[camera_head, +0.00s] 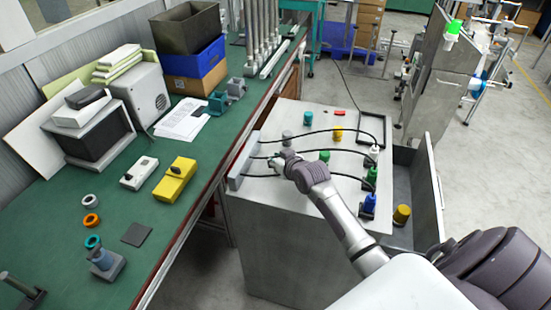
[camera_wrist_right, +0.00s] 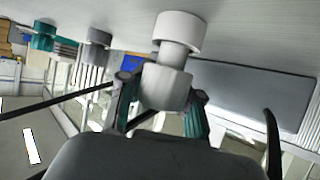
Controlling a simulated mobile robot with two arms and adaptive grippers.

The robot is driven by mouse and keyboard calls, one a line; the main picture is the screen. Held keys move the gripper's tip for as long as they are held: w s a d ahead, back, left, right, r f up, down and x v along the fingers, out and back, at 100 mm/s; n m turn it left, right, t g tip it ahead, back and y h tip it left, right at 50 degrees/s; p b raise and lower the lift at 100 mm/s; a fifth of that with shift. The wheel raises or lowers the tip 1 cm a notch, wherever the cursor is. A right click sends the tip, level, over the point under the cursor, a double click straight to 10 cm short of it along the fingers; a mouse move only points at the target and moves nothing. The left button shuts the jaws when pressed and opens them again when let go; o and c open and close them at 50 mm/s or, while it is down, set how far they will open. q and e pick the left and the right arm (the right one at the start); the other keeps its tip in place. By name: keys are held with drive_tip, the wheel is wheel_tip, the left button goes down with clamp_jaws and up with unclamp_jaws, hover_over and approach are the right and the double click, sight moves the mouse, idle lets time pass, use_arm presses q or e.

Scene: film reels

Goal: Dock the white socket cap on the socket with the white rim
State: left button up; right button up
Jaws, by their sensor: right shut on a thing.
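The white socket cap (camera_wrist_right: 168,90) is between the two fingers of my right gripper (camera_wrist_right: 163,92) in the right wrist view. A narrower neck and a wide white round part (camera_wrist_right: 180,30) extend from it toward the metal top. I cannot tell whether that part is cap or socket rim, or whether it touches the top. In the head view my right gripper (camera_head: 281,160) is low over the metal cabinet top (camera_head: 262,188), near its left side, and largely hides the cap. No separate white-rimmed socket shows clearly. My left gripper is not in view.
Grey (camera_head: 287,138), teal (camera_head: 308,118), yellow (camera_head: 337,132) and green (camera_head: 324,157) pieces stand around my gripper. Black cables cross the cabinet top to a white plug (camera_head: 375,152), a green plug (camera_head: 371,176) and a blue plug (camera_head: 369,202). A grey block (camera_head: 241,166) edges the left.

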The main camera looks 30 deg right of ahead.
drive_tip(key=shift+p, duration=0.5)
idle(1.3)
drive_tip(key=shift+r, duration=0.2)
drive_tip(key=shift+r+p, duration=0.45)
drive_tip(key=shift+p, duration=0.3)
drive_tip(key=shift+r, duration=0.15)
drive_tip(key=shift+p, duration=0.35)
idle(0.6)
drive_tip(key=shift+r, duration=0.15)
drive_tip(key=shift+r+p, duration=0.6)
drive_tip(key=shift+p, duration=0.35)
idle(0.5)
